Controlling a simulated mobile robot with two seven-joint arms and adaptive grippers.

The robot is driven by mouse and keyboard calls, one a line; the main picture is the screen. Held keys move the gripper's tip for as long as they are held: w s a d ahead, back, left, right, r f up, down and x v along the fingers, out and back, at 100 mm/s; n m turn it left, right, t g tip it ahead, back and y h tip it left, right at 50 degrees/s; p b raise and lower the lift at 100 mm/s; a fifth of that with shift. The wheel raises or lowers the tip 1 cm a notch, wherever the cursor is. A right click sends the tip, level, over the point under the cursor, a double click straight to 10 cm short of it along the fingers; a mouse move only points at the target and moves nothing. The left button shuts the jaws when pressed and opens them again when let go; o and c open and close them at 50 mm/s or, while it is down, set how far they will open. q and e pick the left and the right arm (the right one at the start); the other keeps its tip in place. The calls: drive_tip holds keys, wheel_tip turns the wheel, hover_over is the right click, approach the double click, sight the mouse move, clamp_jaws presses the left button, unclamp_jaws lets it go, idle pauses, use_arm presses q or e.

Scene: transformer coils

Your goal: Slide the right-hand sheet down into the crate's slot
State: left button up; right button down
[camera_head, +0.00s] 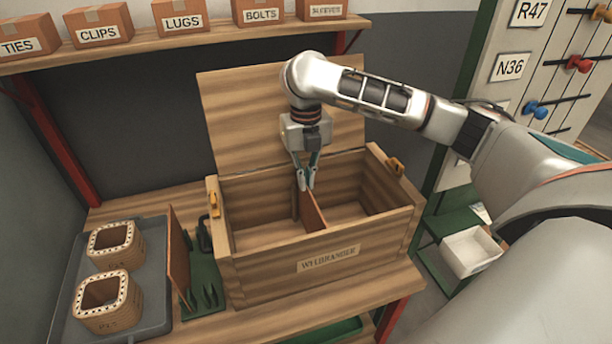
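The crate (283,272) is an open wooden box labelled "WYLBRANDER", standing on the bench with its lid raised behind it. A thin brown sheet (314,214) stands upright inside it, running front to back near the middle like a divider. My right gripper (306,186) points down into the crate, its fingertips closed at the sheet's top edge. The slot and the sheet's lower edge are hidden, so I cannot tell how deep it sits. Another brown sheet (178,252) stands upright in a green rack (204,272) left of the crate. My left gripper is not in view.
A grey tray (152,300) at the left holds two square coils (112,243). Labelled boxes (182,17) line a shelf above. A white bin (468,252) stands at the right.

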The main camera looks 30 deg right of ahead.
drive_tip(key=c, duration=2.2)
unclamp_jaws()
wheel_tip(320, 180, up, 12)
drive_tip(key=shift+f, duration=0.1)
